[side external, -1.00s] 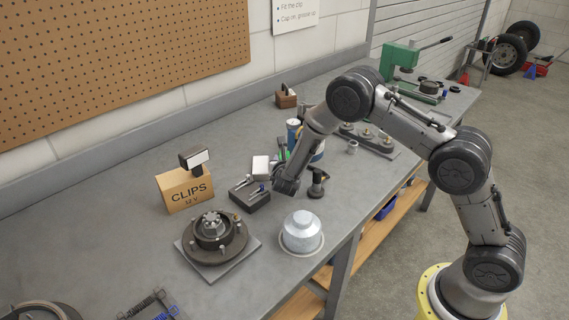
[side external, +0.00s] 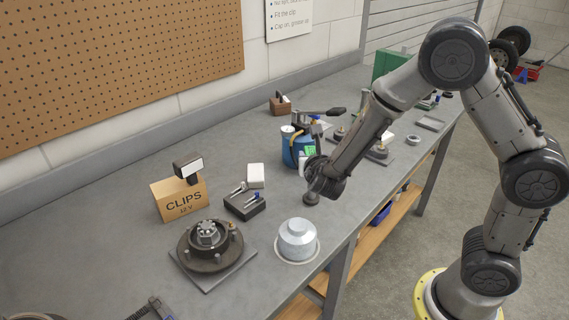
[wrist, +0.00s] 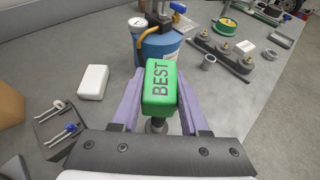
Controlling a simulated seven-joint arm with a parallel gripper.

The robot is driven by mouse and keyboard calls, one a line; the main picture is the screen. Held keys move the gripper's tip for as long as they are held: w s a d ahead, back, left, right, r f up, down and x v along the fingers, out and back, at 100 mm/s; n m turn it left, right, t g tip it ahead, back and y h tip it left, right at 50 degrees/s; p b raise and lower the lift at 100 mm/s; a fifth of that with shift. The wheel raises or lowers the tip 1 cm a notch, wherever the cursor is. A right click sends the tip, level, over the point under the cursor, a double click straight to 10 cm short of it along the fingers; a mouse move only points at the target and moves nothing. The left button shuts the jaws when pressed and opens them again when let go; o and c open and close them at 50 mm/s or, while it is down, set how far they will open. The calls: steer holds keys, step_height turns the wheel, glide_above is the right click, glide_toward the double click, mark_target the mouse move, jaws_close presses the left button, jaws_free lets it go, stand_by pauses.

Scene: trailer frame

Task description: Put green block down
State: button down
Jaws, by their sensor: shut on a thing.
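How high the block is cannot be told exactly.
A blue tank (side external: 287,148) stands close behind my gripper. A white block (side external: 256,170), a dark block with pins (side external: 240,208), a clips box (side external: 180,202), a hub (side external: 208,250) and a silver cap (side external: 297,235) lie to the left and front.

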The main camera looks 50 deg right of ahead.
steer(key=shift+s+r, duration=0.1)
steer(key=shift+s, duration=0.15)
steer(key=w+a+n+t+y, duration=0.1)
steer(key=w+a+n+y, duration=0.1)
steer(key=a, duration=0.8)
steer(key=w+a+n+t+y, duration=0.1)
steer(key=a+n+y, duration=0.4)
steer(key=a, duration=0.5)
steer(key=w+a+n+t+y, duration=0.2)
steer(key=w+a+n+y, duration=0.1)
steer(key=a, duration=0.8)
steer(key=shift+w+r+n+y, duration=0.25)
steer(key=shift+n+y, duration=0.35)
steer(key=shift+y, duration=0.4)
steer(key=s+a+n+y, duration=0.2)
steer(key=s+a+y, duration=0.15)
steer(key=a, duration=0.55)
glide_above(125, 278)
steer(key=shift+g+h, duration=0.35)
steer(key=shift+g, duration=0.05)
step_height(125, 278, down, 10)
steer(key=shift+s+d, duration=0.1)
steer(key=shift+d, duration=0.05)
steer(key=shift+f, duration=1.6)
